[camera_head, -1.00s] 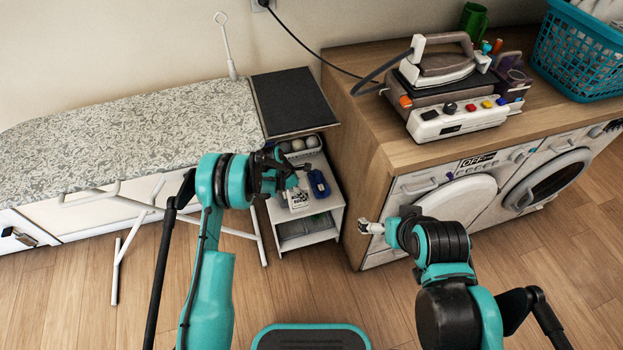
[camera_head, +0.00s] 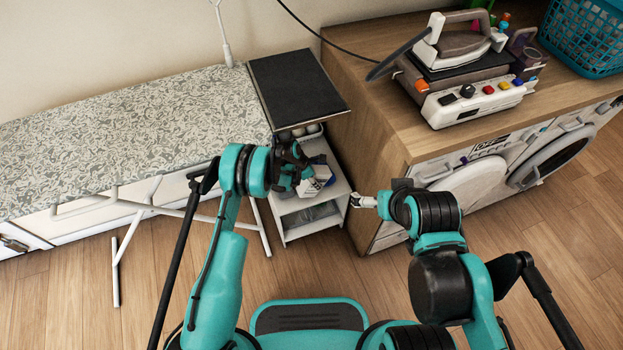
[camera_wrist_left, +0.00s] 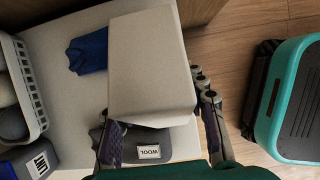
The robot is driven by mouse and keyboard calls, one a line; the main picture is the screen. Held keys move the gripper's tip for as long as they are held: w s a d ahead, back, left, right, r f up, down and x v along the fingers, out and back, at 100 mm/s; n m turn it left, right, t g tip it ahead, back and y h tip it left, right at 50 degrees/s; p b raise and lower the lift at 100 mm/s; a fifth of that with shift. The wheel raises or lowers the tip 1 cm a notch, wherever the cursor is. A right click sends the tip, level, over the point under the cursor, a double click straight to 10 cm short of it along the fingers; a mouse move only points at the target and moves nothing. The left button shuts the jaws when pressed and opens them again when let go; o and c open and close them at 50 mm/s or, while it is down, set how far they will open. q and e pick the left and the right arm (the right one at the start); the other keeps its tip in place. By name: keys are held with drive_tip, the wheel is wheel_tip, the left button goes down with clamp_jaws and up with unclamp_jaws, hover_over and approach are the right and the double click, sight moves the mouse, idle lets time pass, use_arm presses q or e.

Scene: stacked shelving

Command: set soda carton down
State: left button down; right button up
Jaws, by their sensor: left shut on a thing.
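My left gripper (camera_wrist_left: 165,130) is shut on a pale, boxy soda carton (camera_wrist_left: 152,60), with one finger on each side. In the head view the carton (camera_head: 314,187) is tilted at the gripper, over the small white shelf unit (camera_head: 338,187). The carton hides part of the shelf top (camera_wrist_left: 55,45); I cannot tell whether it touches it. My right gripper (camera_head: 363,202) is beside the washer cabinet, away from the carton; its jaw opening is too small to read.
On the shelf, a blue item (camera_wrist_left: 88,52) lies beside the carton and a white basket (camera_wrist_left: 25,75) holds pale balls. A grey item labelled WOOL (camera_wrist_left: 150,152) shows below the carton. The ironing board (camera_head: 120,140) and wooden cabinet (camera_head: 350,130) flank the shelf.

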use_arm(q)
drive_tip(key=shift+s+d+r, duration=0.2)
drive_tip(key=shift+d+r, duration=0.05)
drive_tip(key=shift+d, duration=0.1)
drive_tip(key=shift+w+a+f, duration=0.1)
drive_tip(key=shift+f, duration=0.5)
use_arm(e)
drive_tip(key=shift+s+d, duration=0.3)
use_arm(q)
drive_tip(key=c, duration=0.9)
unclamp_jaws()
drive_tip(key=shift+o, duration=0.2)
